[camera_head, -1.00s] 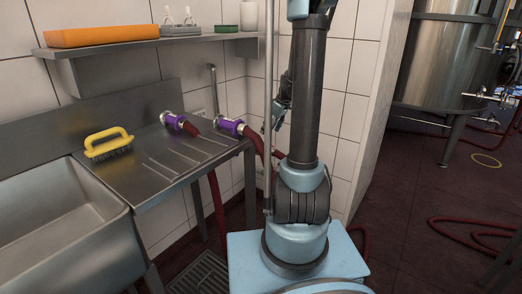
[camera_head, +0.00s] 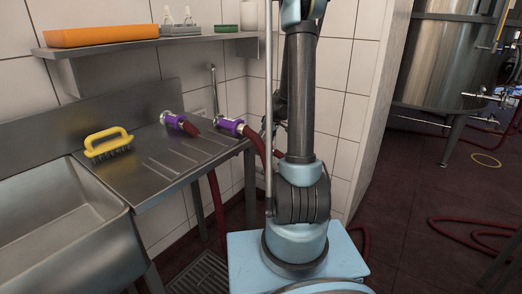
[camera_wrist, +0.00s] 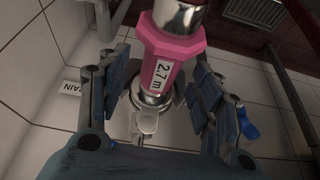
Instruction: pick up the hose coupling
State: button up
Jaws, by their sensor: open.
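A pink-magenta hose coupling (camera_wrist: 160,62) with a white "2.7 m" label and metal ends is in the middle of the wrist view. My gripper (camera_wrist: 155,85) is open, with one finger on each side of the coupling. Gaps show between the fingers and the coupling's body. In the head view, two purple couplings with dark red hoses lie on the steel drainboard, one at the back (camera_head: 174,121) and one at its right edge (camera_head: 230,126). My arm hides my gripper there, and I cannot tell whether the pink coupling is one of these two.
A yellow-handled brush (camera_head: 108,141) lies on the drainboard (camera_head: 150,165) beside the sink basin (camera_head: 60,220). A shelf (camera_head: 150,42) hangs above. A tiled wall is close behind my arm. Red hose (camera_head: 470,228) lies on the floor at the right.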

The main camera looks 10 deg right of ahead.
jog(key=shift+x, duration=1.75)
jog(key=shift+c, duration=0.6)
jog(key=shift+w+r, duration=0.1)
grip_shut()
